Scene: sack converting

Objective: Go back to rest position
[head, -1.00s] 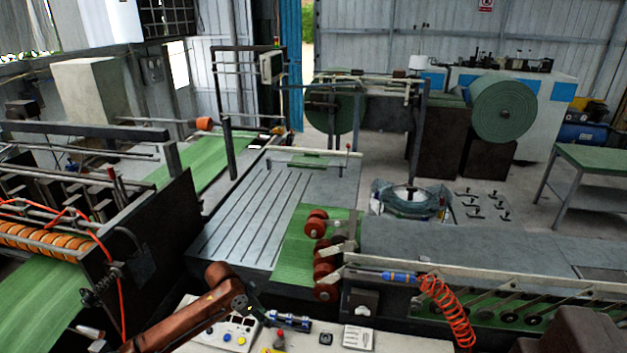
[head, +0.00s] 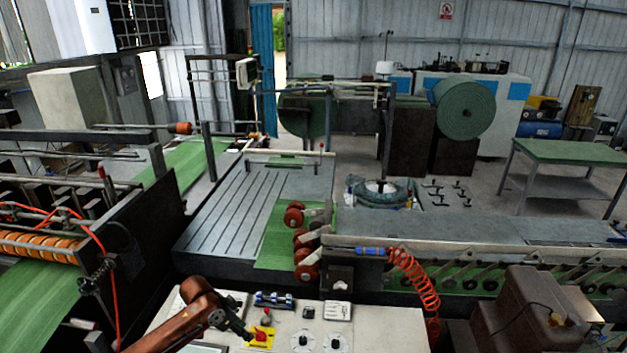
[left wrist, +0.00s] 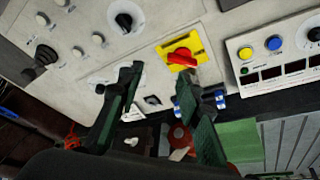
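My left gripper (head: 242,332) is at the lower left of the head view, above the light control panel (head: 390,325), close to a red rotary switch on a yellow plate (head: 261,338). In the left wrist view the two dark fingers of the left gripper (left wrist: 165,85) stand apart with nothing between them. The red switch (left wrist: 182,60) shows just beyond the right fingertip; I see no contact. My right gripper is in neither view.
Panel knobs and buttons lie around the left gripper, with a blue device (head: 274,299) behind it. A coiled red hose (head: 415,278) hangs at the conveyor. The slatted bed (head: 235,220) is behind the panel.

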